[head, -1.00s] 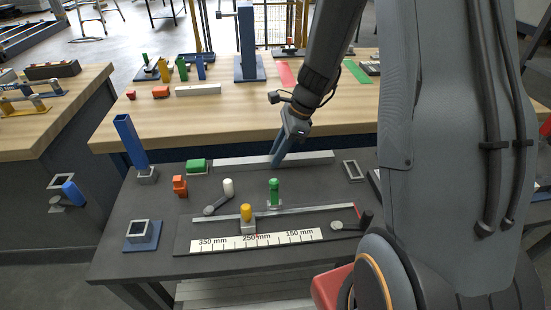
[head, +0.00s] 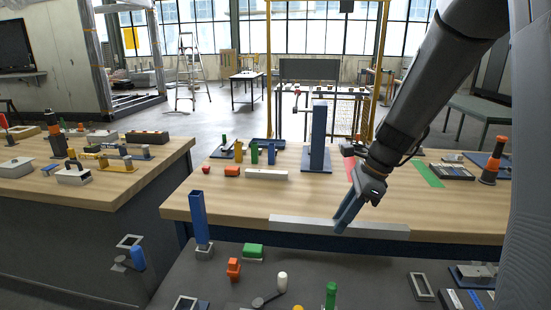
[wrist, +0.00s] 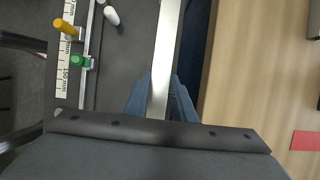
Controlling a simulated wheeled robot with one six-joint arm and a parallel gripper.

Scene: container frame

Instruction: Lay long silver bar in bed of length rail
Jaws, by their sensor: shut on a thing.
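The long silver bar (head: 300,224) is held level, lengthwise from left to right, in front of the wooden bench's near edge in the head view. My gripper (head: 344,222) is shut on it near its middle. In the wrist view the bar (wrist: 166,50) runs between the two fingers (wrist: 160,100). The length rail (wrist: 87,60), with its white mm scale (wrist: 66,60), lies on the dark table left of the bar in the wrist view. The rail bed is outside the head view.
A blue upright tube (head: 199,215), a green block (head: 253,249) and an orange piece (head: 233,267) stand on the dark table. An open grey frame (head: 420,287) lies at its right. The wooden bench (head: 245,205) behind carries several coloured parts and a blue post (head: 319,140).

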